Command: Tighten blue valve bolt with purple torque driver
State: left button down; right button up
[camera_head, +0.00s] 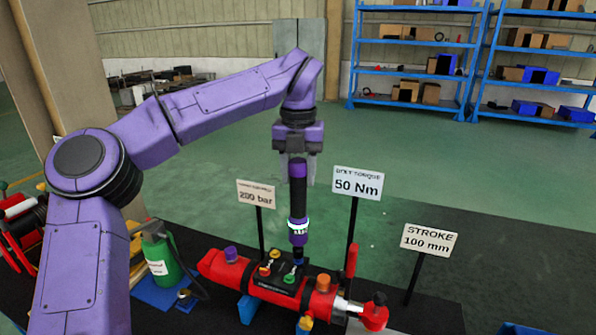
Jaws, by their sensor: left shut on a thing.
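My left gripper (298,170) points straight down and is shut on the upper part of the purple torque driver (298,205). The driver is upright, with a black grip, a purple body and a bright ring with a small display low down. Its lower end is over the black valve block (268,283) on the red cylinder (318,300). A small blue spot, apparently the blue valve bolt (298,262), shows right under the driver's tip; I cannot tell whether they touch. Yellow, red and green bolts show on the same block. My right gripper is out of view.
Signs stand behind and beside the cylinder: 200 bar (256,194), 50 Nm (357,183) and 100 mm (429,240). A green bottle (163,257) with a black hose stands at left. Blue shelves (415,60) are far back. Open green floor lies behind the signs.

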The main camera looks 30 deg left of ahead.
aim_at(298, 160)
pick_arm(q)
jog(key=shift+f+b, duration=0.75)
jog(key=shift+f, duration=0.3)
dwell(3.5)
jog(key=shift+r, duration=0.1)
notch_tip(298, 160, up, 5)
jog(key=p, duration=0.5)
dwell(0.4)
